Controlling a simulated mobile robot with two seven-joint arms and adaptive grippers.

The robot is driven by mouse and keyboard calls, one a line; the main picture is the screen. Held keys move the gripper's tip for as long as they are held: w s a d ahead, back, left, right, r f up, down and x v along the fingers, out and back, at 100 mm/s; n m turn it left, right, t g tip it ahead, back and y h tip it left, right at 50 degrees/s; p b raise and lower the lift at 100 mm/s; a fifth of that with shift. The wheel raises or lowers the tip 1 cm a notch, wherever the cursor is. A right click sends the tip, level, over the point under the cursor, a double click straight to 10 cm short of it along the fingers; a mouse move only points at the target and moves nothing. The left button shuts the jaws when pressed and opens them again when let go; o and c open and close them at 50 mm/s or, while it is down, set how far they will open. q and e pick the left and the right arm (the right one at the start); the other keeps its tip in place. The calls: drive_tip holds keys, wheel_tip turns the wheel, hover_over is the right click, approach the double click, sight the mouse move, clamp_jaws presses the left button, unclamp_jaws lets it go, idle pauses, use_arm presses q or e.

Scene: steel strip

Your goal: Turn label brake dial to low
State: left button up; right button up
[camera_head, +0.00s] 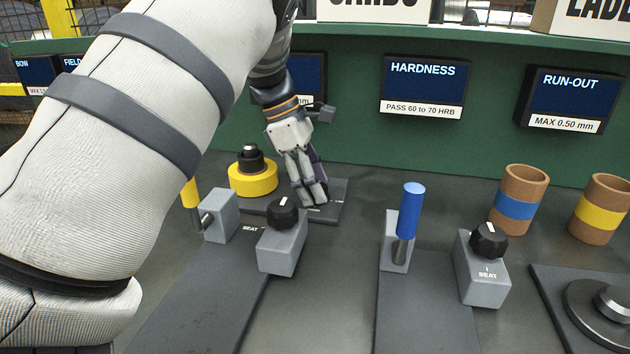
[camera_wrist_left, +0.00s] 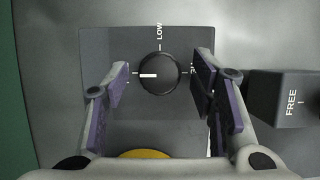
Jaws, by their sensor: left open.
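The label brake dial (camera_wrist_left: 159,73) is a round black knob with a white pointer bar, on a dark grey plate (camera_wrist_left: 100,45). In the left wrist view the pointer faces left, toward a mark partly covered by a finger; the LOW mark is above the knob. My left gripper (camera_wrist_left: 162,85) is open, with one finger on each side of the knob and gaps between. In the head view my left gripper (camera_head: 314,196) points down over the plate (camera_head: 338,203) and hides the dial. My right gripper is not in view.
A grey block with a black knob (camera_head: 284,212) stands just in front of my left gripper; its FREE face (camera_wrist_left: 290,100) shows at the wrist view's right. A yellow ring (camera_head: 252,180) is close by on the left. A blue-handled lever (camera_head: 411,212) and another knob block (camera_head: 485,280) stand farther right.

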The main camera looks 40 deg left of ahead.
use_arm(q)
drive_tip(key=c, duration=1.1)
drive_tip(key=m+g, duration=0.1)
drive_tip(key=m, duration=0.2)
drive_tip(key=shift+w+m+h, duration=0.15)
drive_tip(key=shift+m+h, duration=0.25)
drive_tip(key=m+g+b, duration=0.1)
drive_tip(key=m, duration=0.2)
drive_tip(key=shift+w+f+m+g, duration=0.1)
drive_tip(key=shift+f+m+g, duration=0.05)
drive_tip(key=shift+m+g, duration=0.2)
drive_tip(key=m+g, duration=0.1)
drive_tip(key=m, duration=0.1)
drive_tip(key=m+g+b, duration=0.1)
drive_tip(key=m, duration=0.2)
drive_tip(key=shift+w+y, duration=0.1)
drive_tip(key=shift+y, duration=0.3)
drive_tip(key=shift+d+m+g+y+b, duration=0.15)
drive_tip(key=shift+m+g+y, duration=0.25)
drive_tip(key=shift+m, duration=0.95)
drive_tip(key=shift+m+g+y+b, duration=0.25)
drive_tip(key=shift+m+g+y, duration=0.15)
drive_tip(key=shift+m, duration=0.9)
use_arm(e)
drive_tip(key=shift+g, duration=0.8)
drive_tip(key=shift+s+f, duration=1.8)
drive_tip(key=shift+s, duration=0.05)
